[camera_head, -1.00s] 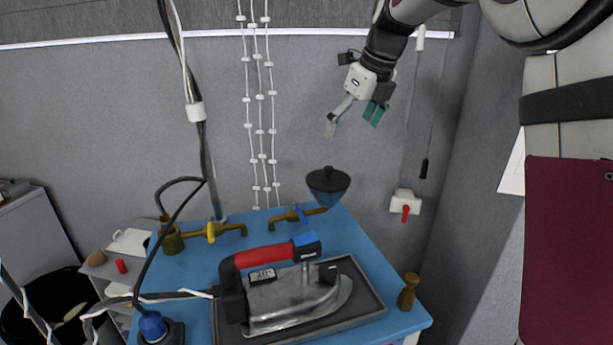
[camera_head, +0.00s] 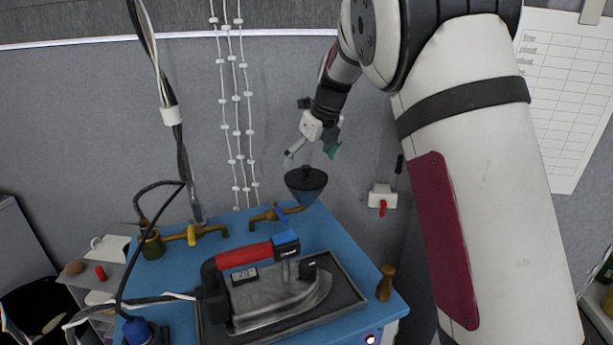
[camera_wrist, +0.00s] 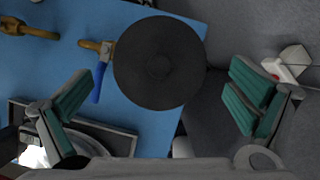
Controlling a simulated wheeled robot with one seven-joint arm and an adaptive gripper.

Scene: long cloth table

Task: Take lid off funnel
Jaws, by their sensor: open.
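The funnel (camera_head: 306,190) is a dark blue-grey cone at the far edge of the blue table, by the brass taps. Its black lid (camera_head: 306,174), with a small knob on top, sits on it. In the wrist view the lid (camera_wrist: 159,62) is a dark round disc seen from above, and it hides the funnel below. My gripper (camera_head: 312,151) is above the funnel in the head view, apart from it. In the wrist view my gripper (camera_wrist: 160,105) is open and empty, its green-padded fingers spread wide to either side, with the lid ahead between them.
An iron with a red handle (camera_head: 243,255) stands on a dark tray (camera_head: 352,297) on the blue table (camera_head: 340,243). A brass tap with a blue lever (camera_head: 268,216) is close to the funnel. A wooden peg (camera_head: 386,283) stands at the right edge. A white wall box (camera_head: 382,196) is behind.

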